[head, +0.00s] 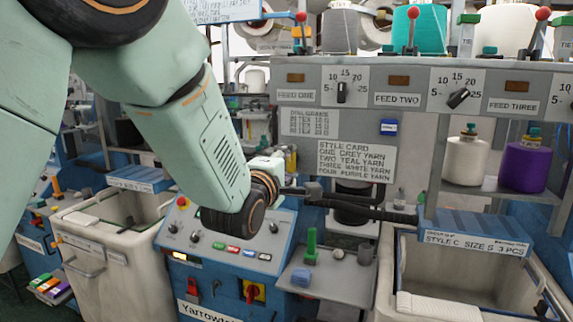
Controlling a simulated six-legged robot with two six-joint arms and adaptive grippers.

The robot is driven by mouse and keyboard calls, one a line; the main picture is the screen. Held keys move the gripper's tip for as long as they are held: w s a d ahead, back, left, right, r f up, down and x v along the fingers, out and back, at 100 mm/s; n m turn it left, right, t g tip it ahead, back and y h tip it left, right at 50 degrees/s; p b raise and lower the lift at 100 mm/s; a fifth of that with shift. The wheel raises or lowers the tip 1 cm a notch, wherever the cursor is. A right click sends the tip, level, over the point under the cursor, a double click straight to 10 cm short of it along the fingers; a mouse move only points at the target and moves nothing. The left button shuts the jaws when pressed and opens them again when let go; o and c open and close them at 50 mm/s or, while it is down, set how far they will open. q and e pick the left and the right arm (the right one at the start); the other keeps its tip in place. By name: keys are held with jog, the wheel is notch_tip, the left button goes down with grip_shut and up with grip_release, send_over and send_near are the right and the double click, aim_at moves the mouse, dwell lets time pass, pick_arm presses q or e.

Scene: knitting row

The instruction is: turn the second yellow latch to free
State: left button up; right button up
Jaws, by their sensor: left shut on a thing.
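My left arm comes in from the upper left, and my left gripper (299,191) is in the middle of the view. It is shut at the left end of a long dark bar (370,211) that runs right to the blue tray; the exact grip is hard to see. No yellow latch can be told for sure. A small yellow upright part (291,159) shows just behind the gripper, partly covered. A yellow switch plate with a red knob (254,291) is on the blue machine front below. My right gripper is not in view.
A blue control panel (262,240) with buttons lies below my arm. A grey shelf (340,285) holds a green post and a blue block. A blue tray (475,228) tops a white bin (430,307) at right. Yarn cones (466,160) and a dial board (425,84) stand behind.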

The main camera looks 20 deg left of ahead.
pick_arm(q)
jog(key=o, duration=1.1)
jog(key=shift+d, duration=0.15)
jog(key=shift+o, duration=0.2)
jog(key=shift+s, duration=0.3)
jog(key=s, duration=1.1)
jog(key=shift+s+a, duration=0.15)
jog(key=shift+a, duration=0.1)
